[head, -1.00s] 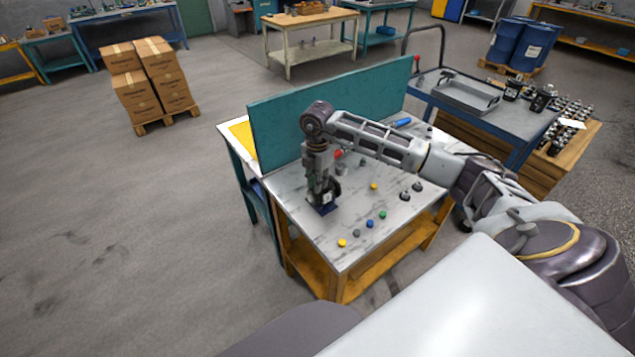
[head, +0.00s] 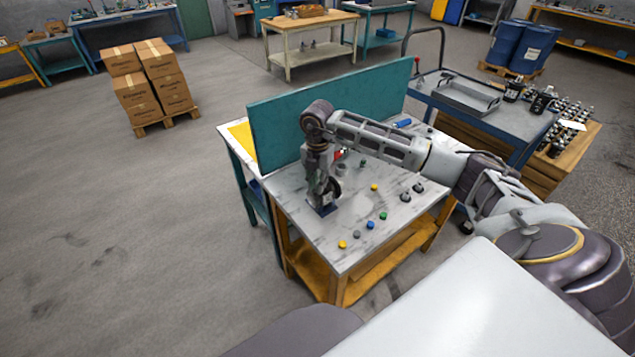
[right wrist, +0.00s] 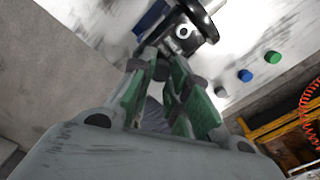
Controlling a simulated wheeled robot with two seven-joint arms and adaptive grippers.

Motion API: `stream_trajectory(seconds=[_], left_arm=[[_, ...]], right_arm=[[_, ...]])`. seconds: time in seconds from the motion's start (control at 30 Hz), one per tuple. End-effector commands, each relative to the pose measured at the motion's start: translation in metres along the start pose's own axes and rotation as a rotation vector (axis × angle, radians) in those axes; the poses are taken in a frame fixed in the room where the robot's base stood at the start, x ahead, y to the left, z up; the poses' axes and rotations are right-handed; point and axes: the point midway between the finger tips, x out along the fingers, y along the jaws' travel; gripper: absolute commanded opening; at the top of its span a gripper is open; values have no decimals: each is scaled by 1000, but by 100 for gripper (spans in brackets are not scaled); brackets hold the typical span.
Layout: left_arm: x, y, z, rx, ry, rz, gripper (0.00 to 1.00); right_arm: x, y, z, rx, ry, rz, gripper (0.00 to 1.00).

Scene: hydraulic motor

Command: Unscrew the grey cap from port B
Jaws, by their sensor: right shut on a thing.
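The hydraulic motor stands on a small blue base (head: 322,209) on the marble-look worktable. Its dark round flange (head: 335,187) shows beside my right gripper (head: 320,186), which points down at it from above. In the right wrist view the motor (right wrist: 192,32) is at the top, with a black flange and a pale round shaft end. My right gripper (right wrist: 165,68) has its green-padded fingers closed at the motor's body. The grey cap between the tips is mostly hidden by the fingers. My left gripper is out of view.
Loose caps lie right of the motor: yellow (head: 342,244), grey (head: 357,235), blue (head: 370,225) and green (head: 383,216). A teal panel (head: 290,110) stands behind the worktable. A cart (head: 480,115) with a grey tray stands at the right.

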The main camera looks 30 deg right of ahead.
Motion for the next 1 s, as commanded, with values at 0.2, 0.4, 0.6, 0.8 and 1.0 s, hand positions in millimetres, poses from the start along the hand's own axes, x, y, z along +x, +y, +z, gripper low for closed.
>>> stream_trajectory(seconds=[0.2,0.4,0.6,0.8,1.0], left_arm=[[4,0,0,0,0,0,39],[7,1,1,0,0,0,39],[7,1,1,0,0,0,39],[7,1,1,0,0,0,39],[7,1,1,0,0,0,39]], right_arm=[[0,0,0,-86,-1,1,0],[0,0,0,-196,-1,1,0],[0,0,0,-232,0,0,0],[-1,0,0,-231,0,0,24],[0,0,0,-231,0,0,30]])
